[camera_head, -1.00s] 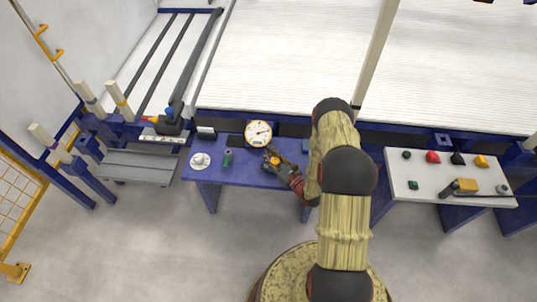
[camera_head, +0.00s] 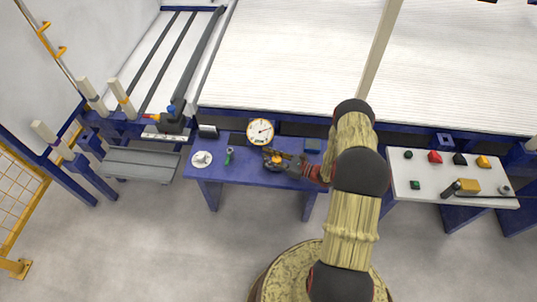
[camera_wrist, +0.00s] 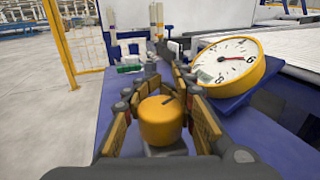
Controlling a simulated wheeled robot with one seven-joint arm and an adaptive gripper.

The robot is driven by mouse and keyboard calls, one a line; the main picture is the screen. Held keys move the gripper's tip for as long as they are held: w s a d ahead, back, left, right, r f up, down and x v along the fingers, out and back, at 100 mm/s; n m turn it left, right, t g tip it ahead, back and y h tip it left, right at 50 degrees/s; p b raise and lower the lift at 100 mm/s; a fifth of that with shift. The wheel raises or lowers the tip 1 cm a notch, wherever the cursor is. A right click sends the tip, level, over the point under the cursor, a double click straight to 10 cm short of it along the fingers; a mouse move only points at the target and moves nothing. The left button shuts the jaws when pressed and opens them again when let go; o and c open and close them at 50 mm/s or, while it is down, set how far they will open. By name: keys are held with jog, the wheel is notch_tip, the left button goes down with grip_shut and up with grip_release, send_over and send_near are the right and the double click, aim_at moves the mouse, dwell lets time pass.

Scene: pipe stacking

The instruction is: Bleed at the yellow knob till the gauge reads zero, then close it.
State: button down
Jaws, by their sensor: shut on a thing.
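The yellow knob (camera_wrist: 161,121) sits on a grey base on the blue table, with a dark line marked on its top. It also shows small in the head view (camera_head: 277,159). My gripper (camera_wrist: 163,110) has a finger pad on each side of the knob and is shut on it. The gauge (camera_wrist: 231,62) has a white face and a yellow rim and stands just beyond the knob to the right. Its red-and-dark needle points toward the right side of the dial, off the bottom numerals. The gauge also shows in the head view (camera_head: 260,131). The exact reading is too small to tell.
On the blue table (camera_head: 235,175) stand a white round fitting (camera_head: 202,159) and a green-handled item (camera_head: 229,155), left of the knob.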

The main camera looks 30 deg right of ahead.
jog(key=n+g+y, duration=0.2)
jog(key=g+y, duration=0.1)
jog(key=shift+s+a+n, duration=0.35)
jog(key=shift+n, duration=0.05)
jog(key=n+g+y, duration=0.1)
jog(key=n+g, duration=0.1)
jog(key=g, duration=0.1)
jog(key=s+n+g+y, duration=0.1)
jog(key=g, duration=0.1)
jog(key=shift+s+a+f+n+y, duration=0.1)
jog(key=shift+a+n+y, duration=0.2)
jog(key=shift+a, duration=0.05)
jog(key=n+g, duration=0.1)
jog(key=g, duration=0.1)
jog(key=s+n+g, duration=0.1)
jog(key=g, duration=0.1)
jog(key=n+g+y, duration=0.1)
jog(key=n+g, duration=0.1)
jog(key=shift+s+a, duration=0.15)
jog(key=shift+s, duration=0.15)
jog(key=shift+s+n+g, duration=0.2)
jog(key=shift+n+g, duration=0.3)
jog(key=shift+g, duration=0.35)
jog(key=shift+s+n+g, duration=0.15)
jog(key=shift+n+g, duration=0.35)
jog(key=shift+g, duration=0.35)
jog(key=c, duration=1.4)
grip_release()
notch_tip(320, 180, up, 10)
jog(key=shift+r, duration=0.1)
